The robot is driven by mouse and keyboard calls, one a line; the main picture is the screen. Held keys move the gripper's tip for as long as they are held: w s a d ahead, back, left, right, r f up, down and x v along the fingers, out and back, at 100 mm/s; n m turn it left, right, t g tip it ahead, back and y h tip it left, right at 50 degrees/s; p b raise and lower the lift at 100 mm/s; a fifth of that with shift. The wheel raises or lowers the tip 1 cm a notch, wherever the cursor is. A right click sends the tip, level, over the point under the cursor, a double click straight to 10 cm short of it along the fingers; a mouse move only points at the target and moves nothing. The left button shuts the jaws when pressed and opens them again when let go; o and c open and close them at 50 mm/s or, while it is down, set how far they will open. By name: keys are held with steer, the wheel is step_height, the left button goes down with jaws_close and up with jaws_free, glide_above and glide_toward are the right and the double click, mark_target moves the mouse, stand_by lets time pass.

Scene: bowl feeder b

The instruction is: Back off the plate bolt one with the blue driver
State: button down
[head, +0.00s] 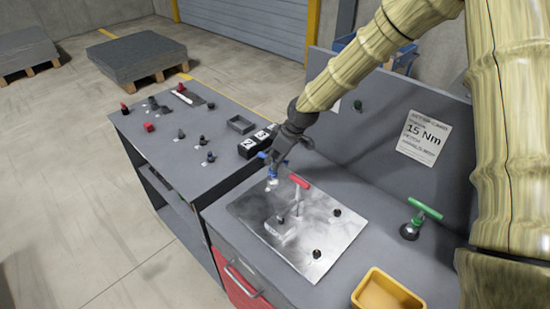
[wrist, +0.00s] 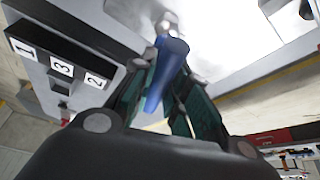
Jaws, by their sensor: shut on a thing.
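My gripper (head: 268,160) is shut on the blue driver (head: 272,172), above the far left corner of the shiny metal plate (head: 257,207). In the wrist view the blue driver (wrist: 165,75) lies between the dark teal fingers of my gripper (wrist: 163,72). The driver's lower end is at or just above the plate corner; I cannot tell whether it touches a bolt there. Dark bolts show on the plate at the right (head: 337,212) and at the near side (head: 317,254). No number marks on the bolts are readable, so I cannot tell which is bolt one.
A green T-handled tool (head: 424,209) and yellow bin (head: 386,291) are at right. The left table (head: 215,178) holds several small parts.

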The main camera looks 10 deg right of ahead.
steer(key=shift+w+r+n+g+p, duration=0.1)
steer(key=shift+n+g+p, duration=0.25)
steer(key=shift+n, duration=0.35)
steer(key=shift+n+y+p, duration=0.3)
steer(key=shift+n+p, duration=0.15)
steer(key=shift+n, duration=0.25)
steer(key=shift+n+g, duration=0.35)
steer(key=shift+n, duration=0.25)
steer(key=shift+w+n+g, duration=0.1)
steer(key=shift+n+g, duration=0.3)
steer(key=shift+n, duration=0.8)
steer(key=shift+d+n, duration=0.1)
steer(key=shift+n, duration=0.3)
steer(key=shift+w+n+g, duration=0.1)
steer(key=shift+n+g, duration=0.4)
steer(key=shift+n, duration=0.3)
